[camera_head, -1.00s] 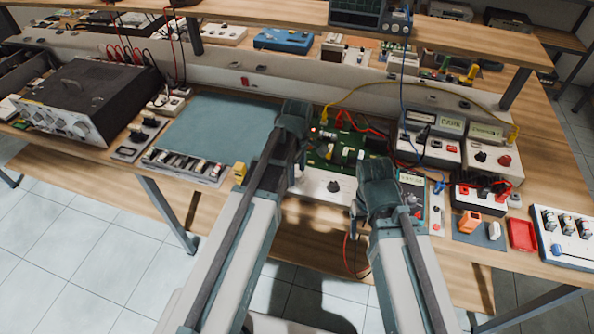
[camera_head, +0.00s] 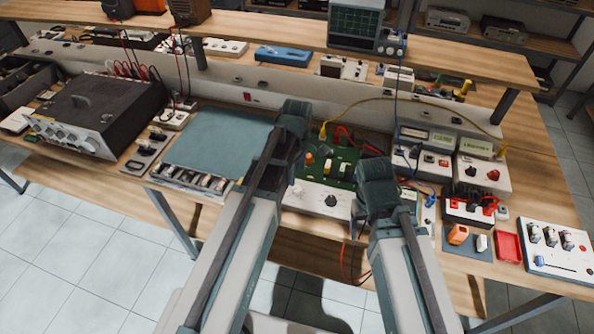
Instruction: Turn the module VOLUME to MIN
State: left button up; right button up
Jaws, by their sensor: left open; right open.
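A white module with a black round knob (camera_head: 330,200) sits at the bench's front edge, between my two arms, in front of a green circuit board (camera_head: 334,168). Its lettering is too small to read, so I cannot confirm it is the VOLUME module. My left gripper (camera_head: 296,118) is open over the bench, left of the green board, seen from behind. My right gripper (camera_head: 374,176) is open, to the right of the knob and board. Both grippers appear empty and apart from the knob. Their fingertips are mostly hidden by the wrists.
A dark amplifier box (camera_head: 100,112) and a teal mat (camera_head: 218,138) lie to the left. Meters (camera_head: 428,139), wires, a red tray (camera_head: 508,247) and a white slider panel (camera_head: 556,250) are to the right. A raised shelf (camera_head: 440,70) runs behind.

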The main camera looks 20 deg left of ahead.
pick_arm(q)
notch_tip(320, 180, up, 6)
jog(key=p, duration=0.5)
pick_arm(e)
notch_tip(320, 180, up, 6)
pick_arm(q)
jog(key=s+d+f+m+b, duration=0.1)
jog(key=s+d+m, duration=0.4)
jog(key=s+m, duration=0.2)
jog(key=s+d+f+m+y+b, duration=0.1)
jog(key=s+d+m, duration=0.4)
jog(key=m, duration=0.7)
jog(key=s, duration=0.2)
jog(key=shift+s+d, duration=0.25)
jog(key=shift+s, duration=0.15)
pick_arm(e)
notch_tip(320, 180, down, 2)
jog(key=shift+f, duration=0.1)
pick_arm(q)
jog(key=shift+c, duration=0.2)
